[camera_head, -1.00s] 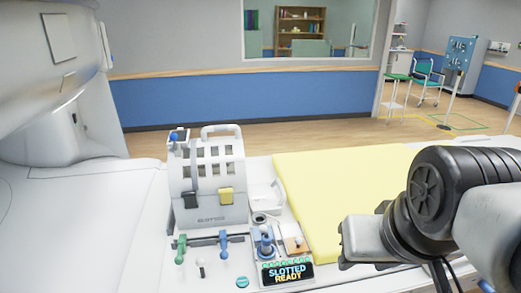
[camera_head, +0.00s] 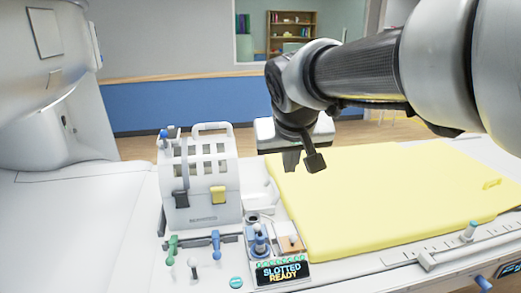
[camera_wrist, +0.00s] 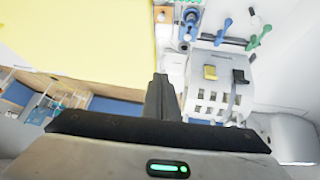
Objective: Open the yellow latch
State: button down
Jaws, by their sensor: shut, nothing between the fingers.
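The yellow latch (camera_head: 218,195) is a small block on the front of the white cage-like coil (camera_head: 226,215), right of a black latch (camera_head: 181,198). In the wrist view the yellow latch (camera_wrist: 210,72) shows upside down, right of my fingers, with the black latch (camera_wrist: 240,76) beside it. My gripper (camera_head: 303,163) hangs above the yellow pad, to the right of the coil and apart from it. In the wrist view my gripper (camera_wrist: 160,85) has its fingers together and nothing between them.
A panel in front of the coil bears a green lever (camera_head: 172,248), a blue lever (camera_head: 216,245), a blue knob (camera_head: 259,240) and a display (camera_head: 281,271) reading "SLOTTED READY". The yellow pad (camera_head: 400,200) lies to the right. The white scanner body (camera_head: 50,90) stands at the left.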

jog(key=w+a+f+y+b, duration=0.1)
jog(key=w+a+f, duration=0.2)
jog(key=w+a, duration=0.45)
jog(key=n+t+y+b, duration=0.1)
send_near(216, 172)
jog(key=a+v, duration=0.1)
jog(key=v, duration=0.3)
jog(key=shift+d+r, duration=0.25)
jog(key=shift+d, duration=0.35)
jog(key=shift+w+f, duration=0.1)
jog(key=x, duration=1)
jog(key=shift+a+f, duration=0.1)
jog(key=shift+f, duration=0.05)
jog(key=shift+s+f, duration=0.9)
jog(key=shift+f, duration=0.05)
jog(key=shift+s+d+f, duration=0.25)
jog(key=shift+s+f, duration=0.05)
jog(key=shift+f, duration=0.15)
jog(key=shift+f, duration=0.15)
